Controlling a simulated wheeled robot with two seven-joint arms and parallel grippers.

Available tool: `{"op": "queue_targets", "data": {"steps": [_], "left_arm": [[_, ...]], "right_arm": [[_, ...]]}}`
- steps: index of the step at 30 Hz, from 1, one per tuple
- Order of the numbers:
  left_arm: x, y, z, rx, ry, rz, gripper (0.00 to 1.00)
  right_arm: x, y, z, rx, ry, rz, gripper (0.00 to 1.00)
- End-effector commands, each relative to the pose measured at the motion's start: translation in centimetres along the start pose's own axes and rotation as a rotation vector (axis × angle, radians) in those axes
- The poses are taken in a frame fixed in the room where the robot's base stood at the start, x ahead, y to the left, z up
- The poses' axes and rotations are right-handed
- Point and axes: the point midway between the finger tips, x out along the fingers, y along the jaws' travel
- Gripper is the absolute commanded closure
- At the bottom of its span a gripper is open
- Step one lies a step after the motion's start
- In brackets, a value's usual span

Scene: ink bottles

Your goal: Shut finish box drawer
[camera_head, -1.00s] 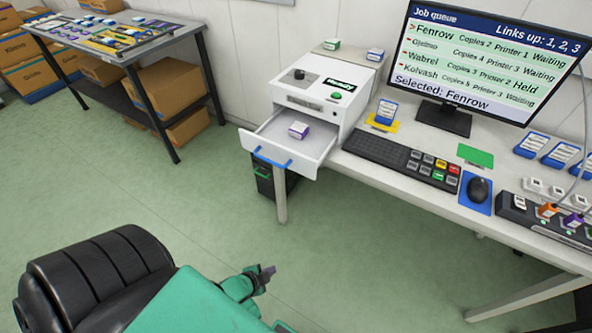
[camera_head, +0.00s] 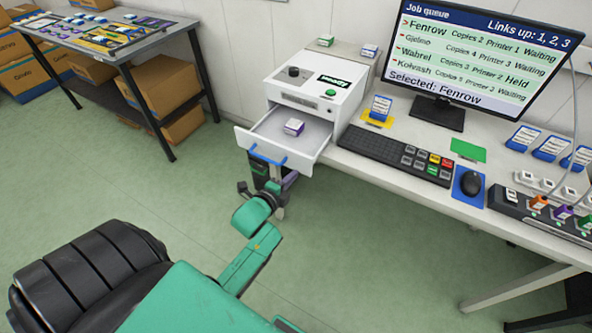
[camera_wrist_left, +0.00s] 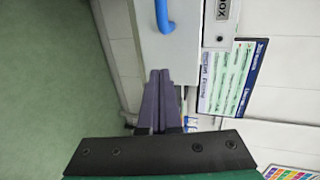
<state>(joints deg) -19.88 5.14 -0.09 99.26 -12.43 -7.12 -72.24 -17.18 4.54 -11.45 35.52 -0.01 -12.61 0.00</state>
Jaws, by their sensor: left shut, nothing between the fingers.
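The white finish box (camera_head: 318,88) stands at the left end of the desk. Its drawer (camera_head: 245,140) is pulled out, with a blue handle (camera_head: 267,156) on its front and a small purple-and-white box (camera_head: 293,127) inside. My left gripper (camera_head: 290,179) is just below the drawer front, partly hidden by my own wrist. In the left wrist view, my left gripper's purple-grey fingers (camera_wrist_left: 160,78) are shut with nothing between them. The white drawer front (camera_wrist_left: 180,55) and blue handle (camera_wrist_left: 164,14) show beyond the fingertips. Contact cannot be told. My right gripper is not in view.
A side table (camera_head: 105,50) is at the far left. The green floor between is clear.

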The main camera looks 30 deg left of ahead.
Motion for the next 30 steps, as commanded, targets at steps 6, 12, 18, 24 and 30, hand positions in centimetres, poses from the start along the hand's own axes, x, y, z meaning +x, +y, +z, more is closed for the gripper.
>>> {"op": "queue_targets", "data": {"steps": [6, 12, 18, 24, 30], "left_arm": [[2.3, -0.9, -0.1, -0.002, 0.001, 0.0, 1.0], [2.5, -0.8, -0.1, -0.002, 0.001, 0.0, 1.0], [2.6, -0.8, -0.1, -0.001, 0.001, 0.0, 1.0], [4.0, -1.1, 0.0, 0.001, 0.001, -0.001, 1.0], [6.8, -1.9, 0.0, 0.002, 0.001, -0.002, 1.0]], "right_arm": [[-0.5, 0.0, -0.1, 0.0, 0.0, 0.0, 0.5], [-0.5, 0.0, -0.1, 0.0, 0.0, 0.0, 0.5], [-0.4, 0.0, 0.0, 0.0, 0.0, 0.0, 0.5], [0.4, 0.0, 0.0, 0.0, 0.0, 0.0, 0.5], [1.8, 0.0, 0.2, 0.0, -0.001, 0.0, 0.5]]}}
